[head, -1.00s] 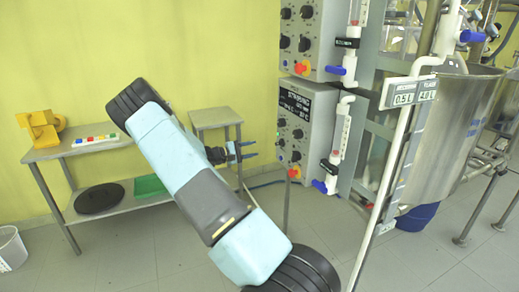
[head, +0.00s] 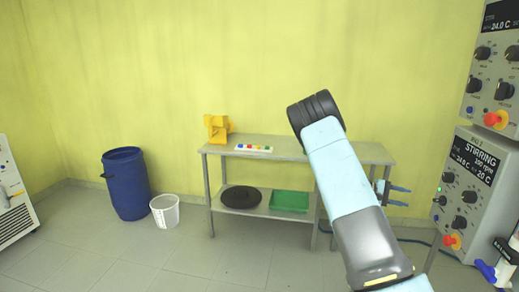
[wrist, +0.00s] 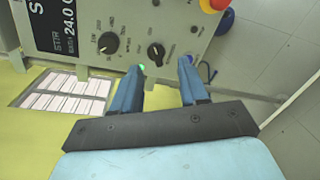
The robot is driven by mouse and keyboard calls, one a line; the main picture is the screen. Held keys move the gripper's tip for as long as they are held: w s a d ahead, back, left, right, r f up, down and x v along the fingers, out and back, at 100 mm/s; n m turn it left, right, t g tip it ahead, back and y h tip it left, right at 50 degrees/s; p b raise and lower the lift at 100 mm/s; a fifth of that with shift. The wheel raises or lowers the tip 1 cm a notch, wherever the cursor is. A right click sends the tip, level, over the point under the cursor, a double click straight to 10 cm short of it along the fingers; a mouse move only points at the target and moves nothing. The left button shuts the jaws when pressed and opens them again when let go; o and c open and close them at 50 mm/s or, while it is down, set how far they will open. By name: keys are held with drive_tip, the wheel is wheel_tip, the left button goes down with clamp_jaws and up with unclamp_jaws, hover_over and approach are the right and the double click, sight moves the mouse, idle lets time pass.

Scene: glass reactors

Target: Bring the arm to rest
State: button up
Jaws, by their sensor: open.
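My arm (head: 345,190) rises from the lower right of the head view and bends at a dark joint in front of the table. My gripper (head: 407,196) sticks out to the right behind the arm, with its two fingers apart and nothing between them. In the wrist view my gripper (wrist: 160,75) shows two blue fingers spread in front of a grey control panel (wrist: 120,40) with knobs. I cannot tell how far the fingertips are from the panel.
Control boxes (head: 470,195) stand at the right edge. A metal table (head: 290,150) along the yellow wall holds a yellow object (head: 217,127) and coloured blocks (head: 254,148). A blue barrel (head: 126,185) and white bucket (head: 165,211) stand left. The floor in front is clear.

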drive_tip(key=s+a+r+t+y, duration=0.3)
drive_tip(key=s+a+r+y, duration=0.2)
drive_tip(key=s+a+r, duration=0.3)
drive_tip(key=s+a+r+m+t+y, duration=0.1)
drive_tip(key=s+a+r+t+y, duration=0.2)
drive_tip(key=s+a, duration=1.1)
drive_tip(key=s+a+r+m+t+y, duration=0.1)
drive_tip(key=s+a+r+t+y, duration=0.3)
drive_tip(key=s+a+r+y, duration=0.4)
drive_tip(key=s+a+r, duration=0.3)
drive_tip(key=s+r, duration=0.2)
drive_tip(key=shift+s+r, duration=0.15)
drive_tip(key=shift+s, duration=0.05)
